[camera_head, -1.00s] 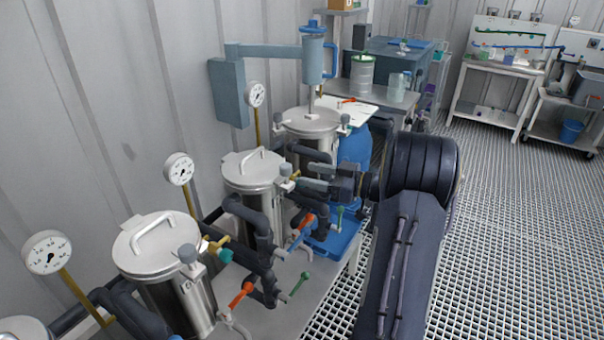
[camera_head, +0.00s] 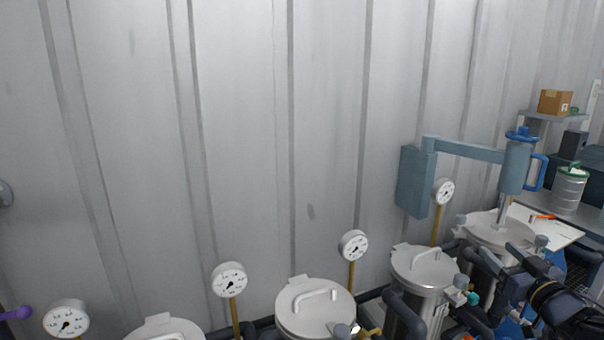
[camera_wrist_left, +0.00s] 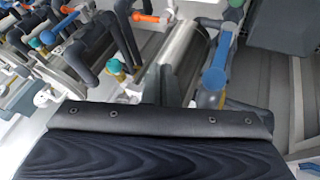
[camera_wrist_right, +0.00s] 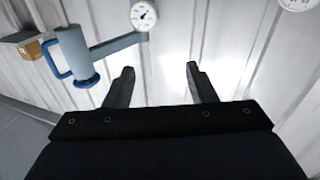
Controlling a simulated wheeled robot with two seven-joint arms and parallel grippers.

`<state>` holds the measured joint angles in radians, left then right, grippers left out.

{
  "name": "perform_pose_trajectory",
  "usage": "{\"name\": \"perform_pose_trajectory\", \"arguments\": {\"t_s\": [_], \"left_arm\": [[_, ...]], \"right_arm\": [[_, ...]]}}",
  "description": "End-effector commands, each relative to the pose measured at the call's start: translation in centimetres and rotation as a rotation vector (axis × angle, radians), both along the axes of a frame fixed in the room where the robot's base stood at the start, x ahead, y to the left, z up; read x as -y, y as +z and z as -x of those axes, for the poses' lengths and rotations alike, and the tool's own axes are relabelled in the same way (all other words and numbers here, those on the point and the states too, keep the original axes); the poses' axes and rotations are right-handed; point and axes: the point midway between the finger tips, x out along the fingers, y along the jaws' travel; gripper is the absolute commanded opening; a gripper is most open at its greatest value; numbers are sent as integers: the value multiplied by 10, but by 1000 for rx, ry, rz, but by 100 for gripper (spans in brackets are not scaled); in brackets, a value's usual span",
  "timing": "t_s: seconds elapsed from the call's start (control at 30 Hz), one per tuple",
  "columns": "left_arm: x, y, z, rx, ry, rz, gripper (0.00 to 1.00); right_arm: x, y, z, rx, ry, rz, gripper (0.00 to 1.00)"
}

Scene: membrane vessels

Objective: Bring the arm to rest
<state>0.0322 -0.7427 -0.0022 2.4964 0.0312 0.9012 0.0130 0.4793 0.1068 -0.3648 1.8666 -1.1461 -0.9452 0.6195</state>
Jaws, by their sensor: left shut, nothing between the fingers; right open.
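My right gripper (camera_head: 492,270) is at the lower right of the head view, by the vessels near the wall. In the right wrist view its two dark fingers (camera_wrist_right: 160,82) stand apart with nothing between them, facing the corrugated wall. My left gripper is outside the head view. In the left wrist view its fingers (camera_wrist_left: 166,84) are shut and empty, in front of a steel vessel and pipework. Whether either gripper touches anything cannot be told.
Steel lidded vessels (camera_head: 316,308) with dial gauges (camera_head: 353,245) line the wall. A blue-grey hoist arm (camera_head: 470,151) reaches over the far vessel (camera_head: 496,231). Pipes and valve handles (camera_wrist_left: 70,22) crowd the left wrist. The upper wall (camera_head: 240,120) is bare.

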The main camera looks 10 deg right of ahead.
Motion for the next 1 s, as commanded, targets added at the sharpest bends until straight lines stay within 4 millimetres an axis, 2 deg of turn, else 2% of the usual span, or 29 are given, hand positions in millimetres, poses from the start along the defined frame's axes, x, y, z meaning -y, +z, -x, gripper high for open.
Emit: {"name": "perform_pose_trajectory", "arguments": {"t_s": [0.03,0.1,0.23,0.37,0.43,0.6,0.7,0.83,1.0], "left_arm": [[0,7,0,0,0,0,0],[0,11,0,0,0,0,0],[0,19,0,0,0,0,0],[0,27,0,0,0,0,0],[0,31,0,0,0,0,0],[0,40,0,0,0,0,0],[0,43,0,0,0,0,0],[0,46,0,0,0,0,0],[0,47,0,0,0,0,0]], "right_arm": [[-5,18,4,-9,-68,-23,51],[-10,25,13,-55,-161,-69,51],[-36,23,38,-193,-269,-176,51],[-82,4,72,-387,-286,-288,51],[-115,-10,95,-507,-258,-341,51],[-196,-43,156,-787,-119,-419,51],[-237,-56,190,-921,-20,-439,51],[-273,-68,226,-1046,90,-443,51],[-294,-74,249,-1121,162,-441,51]]}}
